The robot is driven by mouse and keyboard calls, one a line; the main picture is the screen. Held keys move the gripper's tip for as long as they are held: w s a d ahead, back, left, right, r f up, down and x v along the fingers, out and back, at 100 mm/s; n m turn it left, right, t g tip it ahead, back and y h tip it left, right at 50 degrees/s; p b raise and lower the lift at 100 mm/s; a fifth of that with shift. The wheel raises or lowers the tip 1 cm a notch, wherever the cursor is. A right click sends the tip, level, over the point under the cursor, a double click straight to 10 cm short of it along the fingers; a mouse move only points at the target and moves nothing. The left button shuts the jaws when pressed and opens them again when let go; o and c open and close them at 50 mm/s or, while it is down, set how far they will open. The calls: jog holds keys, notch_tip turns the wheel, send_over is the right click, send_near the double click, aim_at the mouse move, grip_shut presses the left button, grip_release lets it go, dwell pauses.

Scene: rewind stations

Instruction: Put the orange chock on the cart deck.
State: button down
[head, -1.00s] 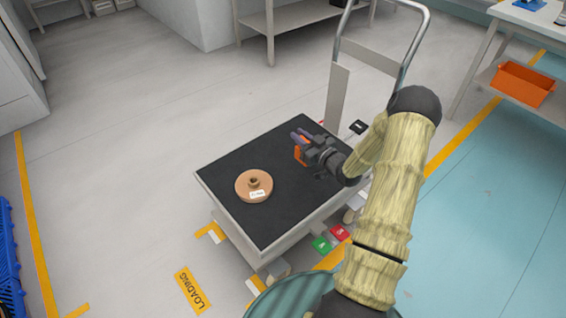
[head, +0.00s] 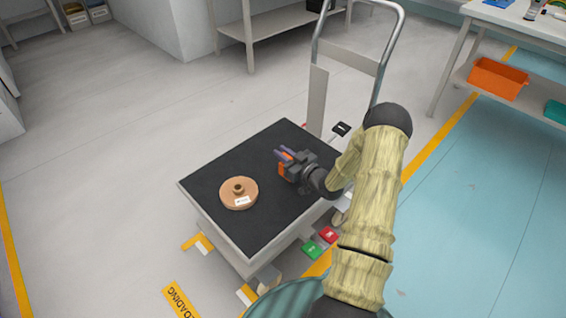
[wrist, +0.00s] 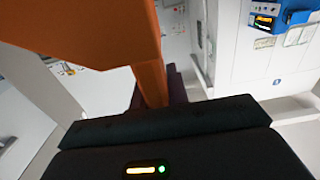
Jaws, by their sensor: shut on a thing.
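The orange chock (head: 284,171) is in my gripper (head: 284,154), over the right part of the black cart deck (head: 252,160). In the head view the gripper's dark body hides much of it. In the wrist view the chock (wrist: 90,30) fills the upper left, close to the camera, with the purple fingers around its lower end. My gripper is shut on it. I cannot tell whether the chock touches the deck or hangs just above it.
A round copper-coloured spool (head: 239,195) with a white label sits on the deck, left of my gripper. The cart's metal handle (head: 389,50) rises behind. Green (head: 312,249) and red (head: 328,235) pedals are at its right side. An orange bin (head: 498,78) is on a shelf at right.

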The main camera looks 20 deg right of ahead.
jog(key=shift+f+b, duration=0.7)
jog(key=shift+f, duration=1.1)
jog(key=shift+f, duration=0.2)
jog(key=c, duration=1.4)
grip_release()
jog(key=shift+o, duration=0.2)
jog(key=shift+r, duration=0.15)
jog(key=shift+s, duration=0.2)
jog(key=p+v, duration=0.3)
jog(key=v, duration=0.8)
jog(key=shift+s+d, duration=0.15)
jog(key=shift+s, duration=0.15)
